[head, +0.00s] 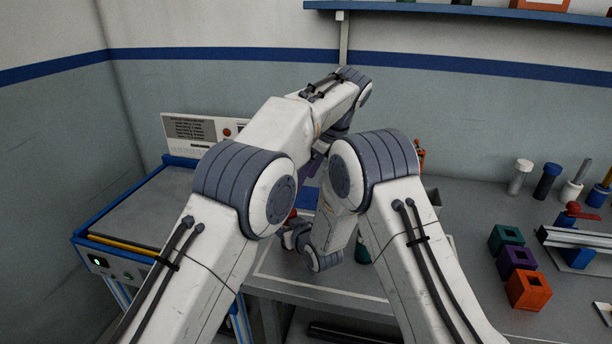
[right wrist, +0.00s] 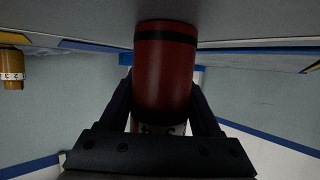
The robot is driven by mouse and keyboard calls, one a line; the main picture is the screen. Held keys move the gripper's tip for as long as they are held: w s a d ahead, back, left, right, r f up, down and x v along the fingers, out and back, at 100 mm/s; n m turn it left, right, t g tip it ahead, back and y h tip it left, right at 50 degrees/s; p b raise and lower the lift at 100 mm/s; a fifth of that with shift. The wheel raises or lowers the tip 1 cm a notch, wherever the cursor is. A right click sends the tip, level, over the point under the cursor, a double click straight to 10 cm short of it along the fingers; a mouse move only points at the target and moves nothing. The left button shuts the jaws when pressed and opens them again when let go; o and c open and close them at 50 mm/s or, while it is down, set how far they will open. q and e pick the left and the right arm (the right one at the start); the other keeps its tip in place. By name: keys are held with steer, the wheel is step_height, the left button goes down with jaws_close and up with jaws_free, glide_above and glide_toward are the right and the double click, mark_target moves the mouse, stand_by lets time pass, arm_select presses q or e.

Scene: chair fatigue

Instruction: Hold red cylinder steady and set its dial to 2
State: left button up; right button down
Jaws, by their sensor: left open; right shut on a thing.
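The red cylinder (right wrist: 165,70) is between the two fingers of my right gripper (right wrist: 165,105) in the right wrist view. It has a dark band near one end and a white numbered dial ring (right wrist: 158,128) near the other, partly hidden by the gripper. I cannot tell which number is set. In the head view a small red part of the cylinder (head: 293,213) shows beside my right gripper (head: 292,234). My left gripper (head: 311,166) is open above and behind it, largely hidden by my arms.
A yellow cylinder (right wrist: 12,65) with a white number ring shows in the right wrist view. A blue-framed machine (head: 150,210) stands at the left. Coloured blocks (head: 517,258) and several small cylinders (head: 547,180) stand at the right of the grey table (head: 465,215).

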stand_by(0.3)
jaws_free()
